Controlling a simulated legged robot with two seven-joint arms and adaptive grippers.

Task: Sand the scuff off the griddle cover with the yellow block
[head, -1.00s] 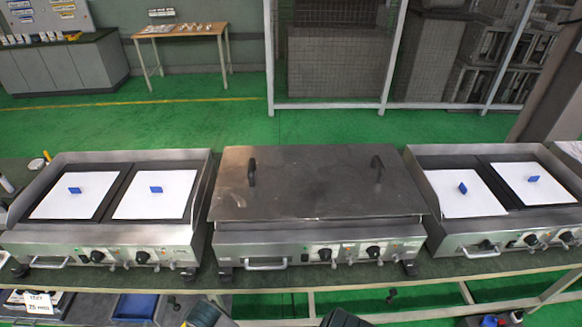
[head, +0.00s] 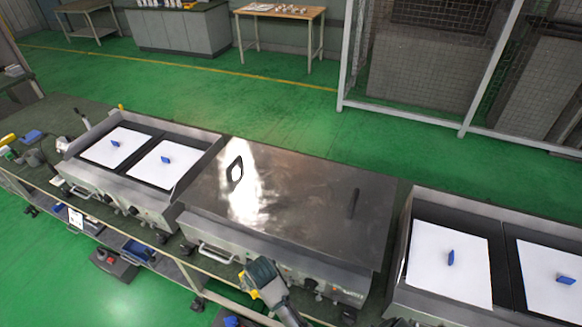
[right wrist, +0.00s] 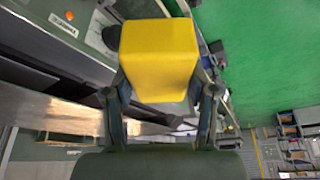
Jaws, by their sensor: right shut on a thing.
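The griddle cover (head: 300,200) is a flat brushed-steel lid with two dark handles, closed over the middle griddle in the head view. Bright glare lies across its left part, and I cannot clearly make out the scuff. My right gripper (head: 258,282) is at the cover's front side, near the griddle's front panel. It is shut on the yellow block (right wrist: 160,55), which fills the upper middle of the right wrist view between the two fingers. In the head view only a small part of the block (head: 250,293) shows. My left gripper is not in view.
Open griddles with white sheets and blue pieces stand left (head: 150,150) and right (head: 450,265) of the covered one. The cover's handles (head: 236,172) stick up. Tools (head: 40,155) lie on the bench's left end.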

